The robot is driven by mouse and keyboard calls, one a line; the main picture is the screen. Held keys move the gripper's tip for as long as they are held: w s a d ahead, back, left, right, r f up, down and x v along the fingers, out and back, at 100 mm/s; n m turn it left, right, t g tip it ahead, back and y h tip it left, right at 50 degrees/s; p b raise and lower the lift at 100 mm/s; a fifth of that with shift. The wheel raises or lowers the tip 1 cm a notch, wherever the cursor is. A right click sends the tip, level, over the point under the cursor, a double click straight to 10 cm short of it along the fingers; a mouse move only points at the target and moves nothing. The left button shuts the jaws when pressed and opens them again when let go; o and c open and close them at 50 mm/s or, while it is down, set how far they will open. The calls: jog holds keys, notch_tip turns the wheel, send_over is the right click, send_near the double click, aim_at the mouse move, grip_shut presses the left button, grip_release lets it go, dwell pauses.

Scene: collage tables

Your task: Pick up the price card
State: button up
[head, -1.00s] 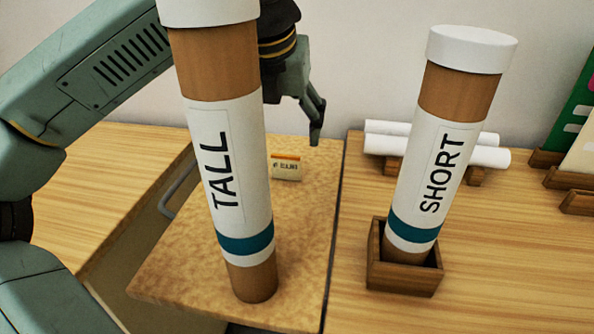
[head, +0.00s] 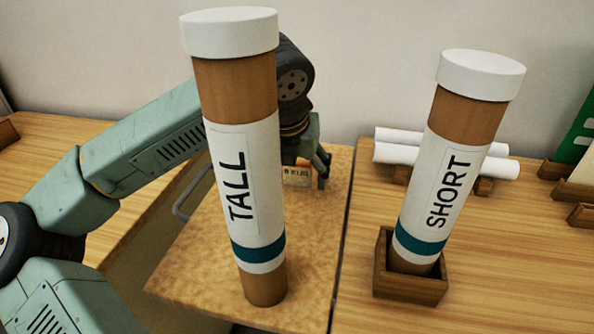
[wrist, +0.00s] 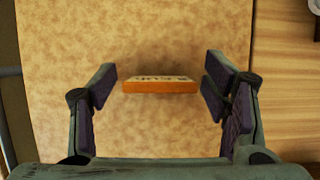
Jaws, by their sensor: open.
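The price card (head: 297,176) is a small cream block with an orange top edge and dark print. It stands on the tan mottled board behind the TALL tube, partly hidden by my gripper in the head view. In the wrist view the card (wrist: 160,87) lies between my two fingers, with a gap on each side. My gripper (wrist: 160,90) is open and touches neither end of the card. In the head view my gripper (head: 318,172) is down near the board, its left part hidden behind the TALL tube.
The TALL tube (head: 245,180) stands on the tan board (head: 200,265) in front of my gripper. The SHORT tube (head: 455,150) leans in a wooden holder (head: 410,285) to the right. White rolls (head: 440,160) lie on a rack behind it. A metal handle (head: 185,200) is at the board's left edge.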

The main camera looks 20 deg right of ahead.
jog(key=shift+c, duration=0.5)
jog(key=c, duration=0.7)
jog(key=shift+c, duration=0.2)
